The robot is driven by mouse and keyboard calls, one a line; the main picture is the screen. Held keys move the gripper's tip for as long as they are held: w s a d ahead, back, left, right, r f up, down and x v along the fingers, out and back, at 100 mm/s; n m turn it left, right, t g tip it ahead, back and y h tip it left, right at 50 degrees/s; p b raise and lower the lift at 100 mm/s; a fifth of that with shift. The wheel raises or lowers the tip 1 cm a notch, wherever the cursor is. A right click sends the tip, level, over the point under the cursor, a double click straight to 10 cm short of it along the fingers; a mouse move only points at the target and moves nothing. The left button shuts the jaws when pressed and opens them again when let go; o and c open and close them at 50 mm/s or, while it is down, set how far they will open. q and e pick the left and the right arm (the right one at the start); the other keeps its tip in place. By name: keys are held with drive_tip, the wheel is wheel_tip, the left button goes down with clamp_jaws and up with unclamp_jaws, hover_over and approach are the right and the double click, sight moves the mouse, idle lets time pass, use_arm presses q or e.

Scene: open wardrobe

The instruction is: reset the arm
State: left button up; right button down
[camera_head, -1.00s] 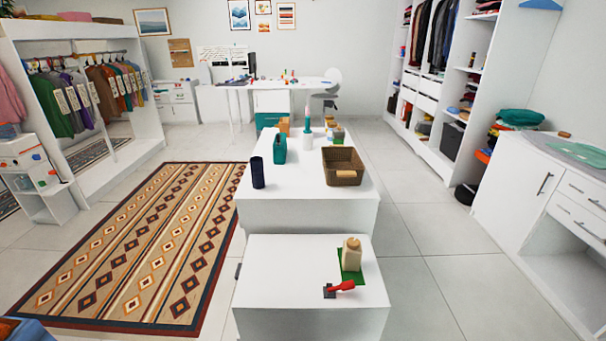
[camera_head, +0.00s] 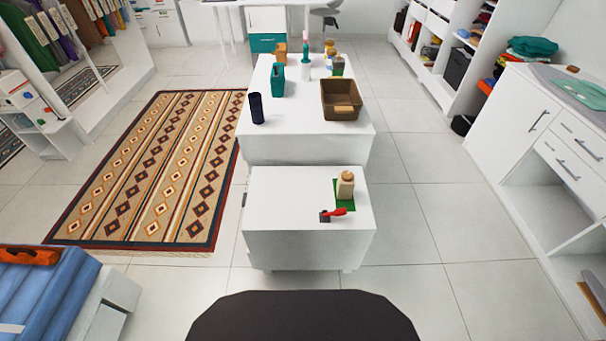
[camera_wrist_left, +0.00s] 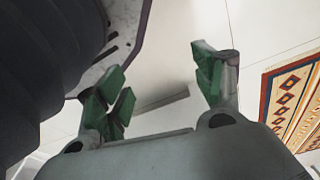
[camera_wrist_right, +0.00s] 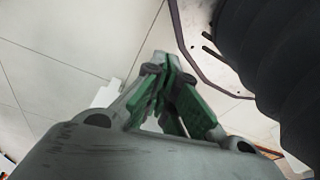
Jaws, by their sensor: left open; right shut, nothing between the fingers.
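My left gripper (camera_wrist_left: 165,88) shows in the left wrist view with its green-padded fingers spread apart and nothing between them. The floor and part of the patterned rug lie beyond it. My right gripper (camera_wrist_right: 168,95) shows in the right wrist view with its green fingers together and nothing held. Pale floor tiles lie beyond it. Neither gripper shows in the head view. A dark rounded part of my own body fills the bottom middle of the head view.
A low white table (camera_head: 300,240) ahead holds a beige bottle (camera_head: 345,186) and a red-handled tool (camera_head: 335,214). A longer white table (camera_head: 280,150) behind holds a brown basket (camera_head: 341,101). A patterned rug (camera_head: 150,165) lies left, a white cabinet (camera_head: 510,115) stands right. The floor between is clear.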

use_arm(q)
drive_tip(key=s+a+r+p, duration=0.1)
drive_tip(key=s+a+p, duration=0.1)
drive_tip(key=s+p, duration=0.4)
drive_tip(key=s+a+r+g+p, duration=0.1)
drive_tip(key=s+a+p, duration=0.2)
drive_tip(key=s+p, duration=0.4)
drive_tip(key=shift+s+r+y, duration=0.3)
drive_tip(key=shift+s, duration=0.85)
use_arm(e)
drive_tip(key=s+d+r, duration=0.1)
drive_tip(key=s+d, duration=0.1)
drive_tip(key=s, duration=0.5)
drive_tip(key=s+d+r+g, duration=0.1)
drive_tip(key=s+d, duration=0.2)
drive_tip(key=s, duration=0.5)
drive_tip(key=shift+s+r+h, duration=0.15)
drive_tip(key=shift+r+h, duration=0.15)
